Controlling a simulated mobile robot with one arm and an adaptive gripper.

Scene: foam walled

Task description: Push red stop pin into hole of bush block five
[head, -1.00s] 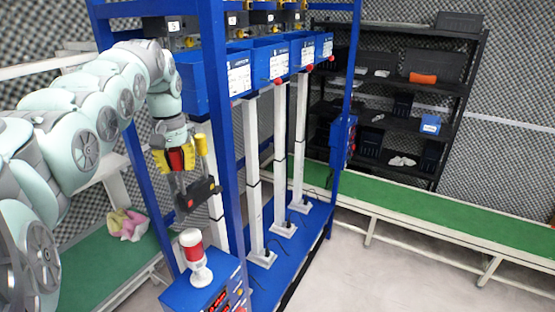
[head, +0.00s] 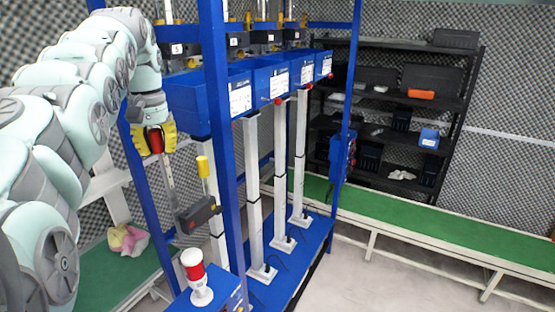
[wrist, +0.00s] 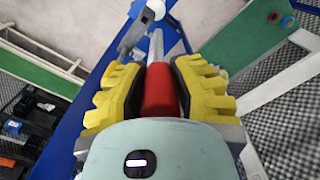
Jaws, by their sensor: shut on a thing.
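My gripper (head: 158,140), with yellow pads, is shut on the red stop pin (head: 154,140) to the left of the blue frame. In the wrist view, the pin's red grip (wrist: 160,90) sits between the pads, and a silver shaft (wrist: 178,45) extends beyond it. The shaft points downward in the head view. A dark block (head: 195,216) with a yellow cylinder stands below and right of my gripper, apart from it. Numbered dark blocks (head: 177,49) sit above the blue boxes. Their numbers are too small to read surely, so bush block five and its hole cannot be told.
Blue boxes (head: 240,97) and a blue frame post (head: 222,150) stand close to the right of my arm. Red knobs (head: 278,100) show on the boxes. A red and white lamp (head: 195,276) stands below. Green conveyors and a black shelf (head: 458,110) lie around.

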